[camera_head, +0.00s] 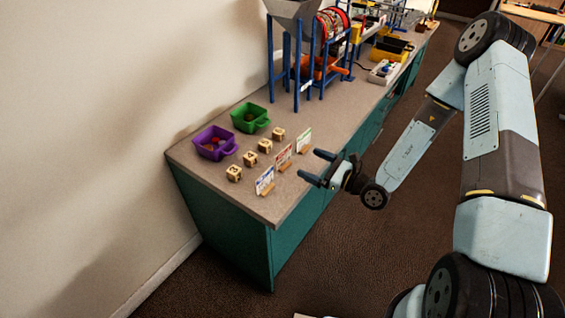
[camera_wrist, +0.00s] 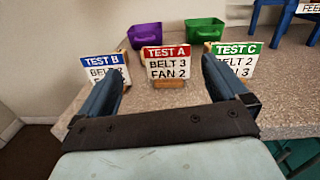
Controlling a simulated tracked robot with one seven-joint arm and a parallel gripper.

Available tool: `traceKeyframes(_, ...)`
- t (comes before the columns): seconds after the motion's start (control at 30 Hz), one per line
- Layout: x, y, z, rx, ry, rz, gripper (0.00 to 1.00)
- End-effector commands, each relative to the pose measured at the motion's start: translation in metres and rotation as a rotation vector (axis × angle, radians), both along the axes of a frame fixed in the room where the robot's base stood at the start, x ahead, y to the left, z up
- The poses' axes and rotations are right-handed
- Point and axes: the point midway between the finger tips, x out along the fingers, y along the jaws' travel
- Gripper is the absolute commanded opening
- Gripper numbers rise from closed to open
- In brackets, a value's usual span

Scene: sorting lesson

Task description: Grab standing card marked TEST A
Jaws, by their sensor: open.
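The TEST A card (camera_wrist: 166,62) has a red header and reads "BELT 3 FAN 2". It stands upright in a wooden base, centred between my fingers in the wrist view. In the head view it is the middle card (camera_head: 284,158) of three near the counter's front edge. My gripper (camera_head: 315,167) is open and empty, in front of the cards and apart from them. The blue TEST B card (camera_wrist: 105,69) stands left, partly hidden by my left finger. The green TEST C card (camera_wrist: 236,59) stands right, partly hidden by my right finger.
The cards stand on a grey counter (camera_head: 322,126). Behind them are several small wooden blocks (camera_head: 250,159), a purple bin (camera_head: 228,148) and a green bin (camera_head: 250,126). A blue-framed hopper machine (camera_head: 297,70) stands farther along the counter. The neighbouring cards are close on both sides.

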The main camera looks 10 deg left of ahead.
Motion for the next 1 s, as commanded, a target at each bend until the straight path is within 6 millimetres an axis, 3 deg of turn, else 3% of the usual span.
traceKeyframes(0.1, 0.001, 0.0, -0.02, 0.009, 0.051, -0.058, 1.0)
traceKeyframes(0.23, 0.002, 0.001, -0.031, 0.009, 0.077, -0.091, 1.0)
traceKeyframes(0.37, 0.007, 0.01, -0.033, 0.01, 0.082, -0.099, 1.0)
traceKeyframes(0.8, 0.035, 0.071, -0.032, 0.01, 0.082, -0.097, 1.0)
traceKeyframes(1.0, 0.039, 0.08, -0.032, 0.01, 0.083, -0.098, 1.0)
